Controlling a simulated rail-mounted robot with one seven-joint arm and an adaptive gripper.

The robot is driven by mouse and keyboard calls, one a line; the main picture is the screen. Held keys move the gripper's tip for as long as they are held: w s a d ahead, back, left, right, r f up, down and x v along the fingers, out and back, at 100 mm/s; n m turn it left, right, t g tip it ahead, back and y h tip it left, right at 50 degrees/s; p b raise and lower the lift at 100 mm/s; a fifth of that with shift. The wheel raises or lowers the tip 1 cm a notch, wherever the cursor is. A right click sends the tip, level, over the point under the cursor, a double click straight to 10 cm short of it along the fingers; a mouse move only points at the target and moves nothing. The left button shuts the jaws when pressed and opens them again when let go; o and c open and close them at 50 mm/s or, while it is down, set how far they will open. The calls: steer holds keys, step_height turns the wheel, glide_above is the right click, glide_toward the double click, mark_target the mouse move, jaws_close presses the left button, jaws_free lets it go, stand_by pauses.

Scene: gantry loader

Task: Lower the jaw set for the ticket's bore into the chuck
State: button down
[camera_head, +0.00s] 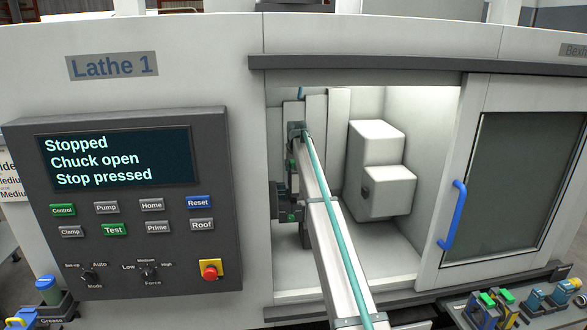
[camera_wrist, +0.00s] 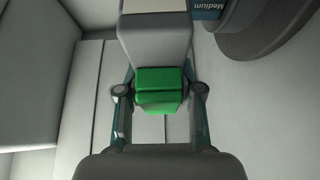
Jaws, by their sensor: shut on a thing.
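My gripper (camera_wrist: 160,92) is shut on a green jaw set (camera_wrist: 160,80), held between its two fingers in the wrist view. A pale grey block (camera_wrist: 155,38) adjoins the green part; I cannot tell whether they are one piece. The dark round chuck (camera_wrist: 270,28) shows at the upper right of the wrist view, with a blue "Medium" label upside down near it. In the head view my arm reaches through the lathe opening, and the dark chuck (camera_head: 278,200) is partly hidden behind it. A bit of green (camera_head: 291,216) shows low beside the chuck. No readable ticket is in view.
The panel screen (camera_head: 115,160) reads "Stopped", "Chuck open", "Stop pressed". The lathe door (camera_head: 525,185) with its blue handle (camera_head: 452,217) stands right of the opening. A white stepped housing (camera_head: 380,165) is inside. Several green and blue-topped pieces (camera_head: 490,301) sit at the lower right.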

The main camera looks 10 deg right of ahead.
steer(key=shift+a+f, duration=0.1)
steer(key=shift+a, duration=0.15)
steer(key=shift+d+f, duration=0.2)
steer(key=shift+f, duration=1.85)
steer(key=shift+f+b, duration=1.05)
steer(key=shift+f, duration=1.15)
steer(key=shift+a+f, duration=0.1)
steer(key=shift+f, duration=0.45)
steer(key=c, duration=0.7)
jaws_free()
